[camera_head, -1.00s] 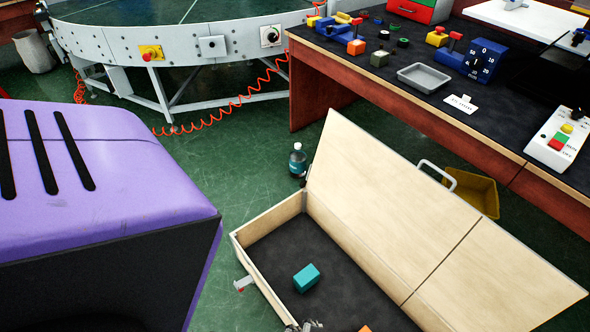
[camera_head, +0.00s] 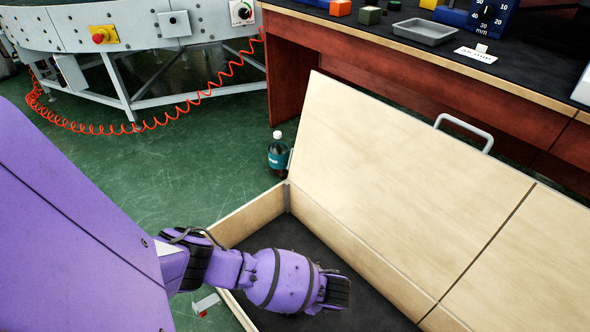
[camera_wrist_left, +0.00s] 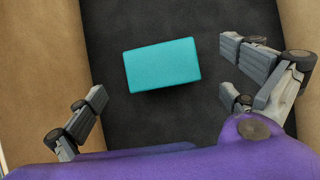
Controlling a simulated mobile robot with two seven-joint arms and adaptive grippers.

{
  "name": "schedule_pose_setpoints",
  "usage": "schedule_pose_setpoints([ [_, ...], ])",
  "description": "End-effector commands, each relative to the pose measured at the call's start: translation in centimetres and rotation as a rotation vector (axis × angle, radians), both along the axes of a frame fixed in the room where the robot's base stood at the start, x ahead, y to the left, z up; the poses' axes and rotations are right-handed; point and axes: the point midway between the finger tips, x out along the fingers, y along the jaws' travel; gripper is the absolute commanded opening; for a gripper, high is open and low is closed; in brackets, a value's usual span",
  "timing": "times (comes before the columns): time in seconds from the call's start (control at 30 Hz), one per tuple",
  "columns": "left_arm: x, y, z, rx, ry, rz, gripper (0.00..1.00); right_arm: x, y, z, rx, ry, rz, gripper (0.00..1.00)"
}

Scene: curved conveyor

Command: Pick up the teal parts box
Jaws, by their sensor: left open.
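The teal parts box (camera_wrist_left: 162,65) lies on the dark floor of an open wooden case, seen in the left wrist view. My left gripper (camera_wrist_left: 165,100) is open, with its fingers spread to either side of the box and not touching it. In the head view my left arm reaches down into the wooden case (camera_head: 250,216) and hides the teal box and the gripper's fingers. My right gripper is in neither view.
The case's raised wooden lid (camera_head: 390,170) with a metal handle (camera_head: 465,130) stands to the right. A dark bottle (camera_head: 278,153) stands behind the case's far corner. A workbench (camera_head: 440,80) with a grey tray (camera_head: 424,32) is beyond, and a curved conveyor (camera_head: 130,30) at back left.

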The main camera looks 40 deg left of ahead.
Motion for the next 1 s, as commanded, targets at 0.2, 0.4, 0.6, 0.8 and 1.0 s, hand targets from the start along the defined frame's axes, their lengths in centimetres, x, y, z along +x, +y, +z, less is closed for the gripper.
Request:
schedule_pose_setpoints([
  [0.2,0.0,0.8,-2.1,-0.001,0.0,0.001,1.0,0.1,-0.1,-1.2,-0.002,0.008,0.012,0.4],
  [0.4,0.1,1.5,-4.8,-0.001,0.001,0.002,1.0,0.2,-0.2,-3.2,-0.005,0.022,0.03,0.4],
  [0.6,0.3,2.5,-6.3,-0.002,-0.001,0.003,1.0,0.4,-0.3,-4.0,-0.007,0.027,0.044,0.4],
  [0.8,0.3,2.5,-6.1,-0.003,-0.003,0.002,0.97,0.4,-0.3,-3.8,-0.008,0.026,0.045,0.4],
  [1.0,0.3,2.5,-6.1,-0.003,-0.003,0.002,0.71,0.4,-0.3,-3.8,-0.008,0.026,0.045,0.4],
])
